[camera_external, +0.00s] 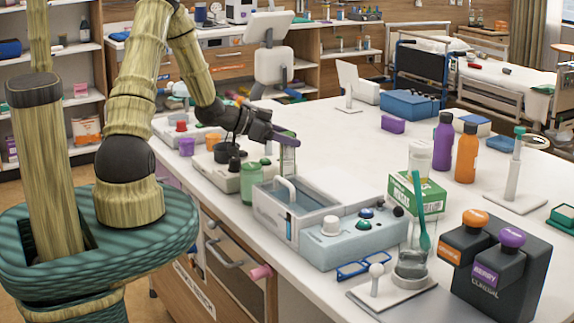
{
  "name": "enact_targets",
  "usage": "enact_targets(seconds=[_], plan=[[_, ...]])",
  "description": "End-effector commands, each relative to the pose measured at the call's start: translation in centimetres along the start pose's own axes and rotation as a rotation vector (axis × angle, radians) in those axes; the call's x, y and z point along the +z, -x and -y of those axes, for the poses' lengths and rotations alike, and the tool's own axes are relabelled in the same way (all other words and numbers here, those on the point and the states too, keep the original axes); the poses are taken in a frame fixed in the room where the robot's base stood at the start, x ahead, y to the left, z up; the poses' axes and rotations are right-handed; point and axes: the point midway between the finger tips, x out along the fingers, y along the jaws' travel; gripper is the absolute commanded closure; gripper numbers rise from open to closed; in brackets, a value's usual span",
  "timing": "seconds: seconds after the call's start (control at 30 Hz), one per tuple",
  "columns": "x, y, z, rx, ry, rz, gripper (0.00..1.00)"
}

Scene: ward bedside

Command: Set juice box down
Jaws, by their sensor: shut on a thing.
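My gripper (285,139) reaches over the white counter from the left, behind the pale grey open-topped unit. It is shut on a small, upright pale-green and white carton, which looks like the juice box (288,159). Purple shows at the fingertips above the carton. The carton's base is low, close behind the unit's rear edge; I cannot tell whether it touches the counter.
The pale grey unit (262,200) with a handle stands just in front. A green jar (251,185) is to the left. Purple (443,142) and orange (467,152) bottles, a green-and-white box (428,194) and a dispenser (500,265) stand to the right. The counter (340,150) behind is largely clear.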

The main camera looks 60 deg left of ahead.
Motion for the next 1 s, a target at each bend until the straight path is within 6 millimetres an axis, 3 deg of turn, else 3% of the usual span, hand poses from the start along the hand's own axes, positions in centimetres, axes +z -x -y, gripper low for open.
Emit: enact_targets(seconds=[0.17,0.43,0.87,0.9,1.0], plan=[[0.5,-0.2,0.0,0.0,0.003,0.0,0.99],[3.6,-1.5,0.0,0.0,0.003,0.0,0.99],[4.2,-1.7,0.0,-0.001,0.0,0.0,0.99],[4.1,-1.7,0.0,-0.001,0.0,0.001,0.49],[4.1,-1.7,0.0,-0.001,0.0,0.001,0.35]])
